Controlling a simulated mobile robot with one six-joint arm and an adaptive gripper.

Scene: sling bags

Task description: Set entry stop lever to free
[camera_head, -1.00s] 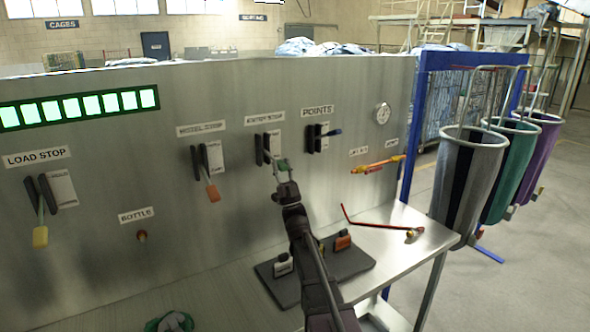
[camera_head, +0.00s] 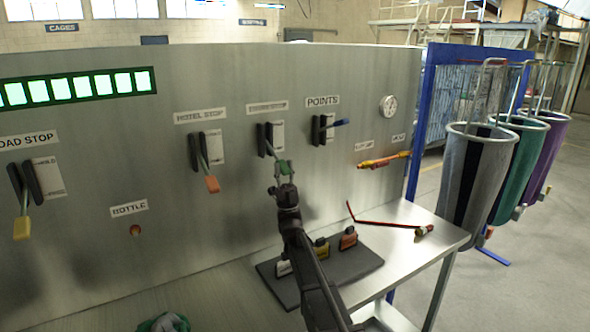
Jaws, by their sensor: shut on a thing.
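The entry stop lever (camera_head: 271,140) is on the upright metal panel, under a label (camera_head: 267,107) too blurred to read fully. It has a dark bracket, a white plate beside it and a green handle (camera_head: 283,167) that hangs downward and out from the panel. My gripper (camera_head: 284,178) reaches up from below and is shut on the green handle. The gripper hides the handle's lower end. The words on the plate are too small to read.
Below are a dark mat (camera_head: 345,272) with several tags and a red bent rod (camera_head: 385,222).

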